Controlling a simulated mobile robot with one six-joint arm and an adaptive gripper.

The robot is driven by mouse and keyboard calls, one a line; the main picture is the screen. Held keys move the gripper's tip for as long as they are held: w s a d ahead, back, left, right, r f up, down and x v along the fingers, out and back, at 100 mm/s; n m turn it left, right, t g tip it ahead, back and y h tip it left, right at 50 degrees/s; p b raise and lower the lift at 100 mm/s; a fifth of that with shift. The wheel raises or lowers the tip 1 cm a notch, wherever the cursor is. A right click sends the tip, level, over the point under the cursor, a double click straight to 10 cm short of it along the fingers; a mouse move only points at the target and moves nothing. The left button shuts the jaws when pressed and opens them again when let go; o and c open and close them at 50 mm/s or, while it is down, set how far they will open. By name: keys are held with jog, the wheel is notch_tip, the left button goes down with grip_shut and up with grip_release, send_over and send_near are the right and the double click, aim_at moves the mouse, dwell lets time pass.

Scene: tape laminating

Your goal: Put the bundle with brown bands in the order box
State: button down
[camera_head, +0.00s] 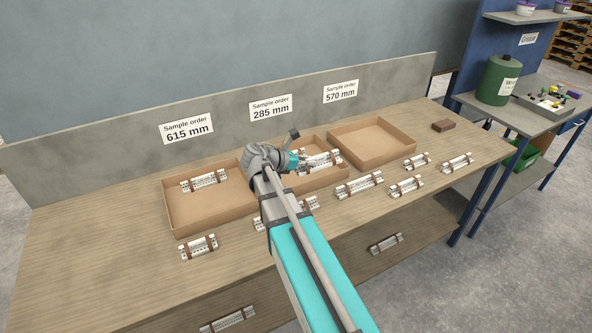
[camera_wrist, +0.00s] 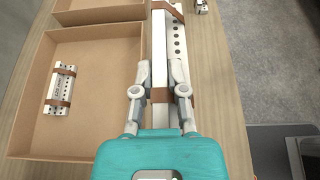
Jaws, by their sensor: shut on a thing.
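My gripper (camera_wrist: 160,88) is shut on a long pale bundle (camera_wrist: 163,50) with brown bands. In the wrist view the bundle is beside a box (camera_wrist: 103,90), on the table's front side. Three open cardboard boxes stand along the back: left (camera_head: 170,215), middle (camera_head: 335,180) and right (camera_head: 375,160). A brown-banded bundle (camera_head: 204,180) lies in the left box. The right box is empty. My arm hides part of the middle box.
Several bundles lie along the table front, including ones at left (camera_head: 198,246), middle (camera_head: 360,186) and right (camera_head: 457,162). My arm partly covers another. A brown block (camera_head: 443,126) is at the right. Order signs (camera_head: 270,108) stand on the back panel.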

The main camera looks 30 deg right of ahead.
jog(key=w+f+b, duration=0.3)
jog(key=w, duration=0.1)
jog(key=w+d+f+b, duration=0.1)
jog(key=w+f+b, duration=0.1)
jog(key=w+f, duration=0.1)
jog(key=w+d+f+b, duration=0.1)
jog(key=w+f+b, duration=0.2)
jog(key=w, duration=0.2)
jog(key=shift+w+d+b, duration=0.15)
jog(key=shift+w+b, duration=0.2)
jog(key=shift+w+d+f+b, duration=0.1)
jog(key=shift+w+f+b, duration=0.3)
jog(key=shift+f+b, duration=1.6)
jog(key=shift+f+b, duration=0.3)
jog(key=shift+f+b, duration=0.25)
jog(key=shift+b, duration=0.05)
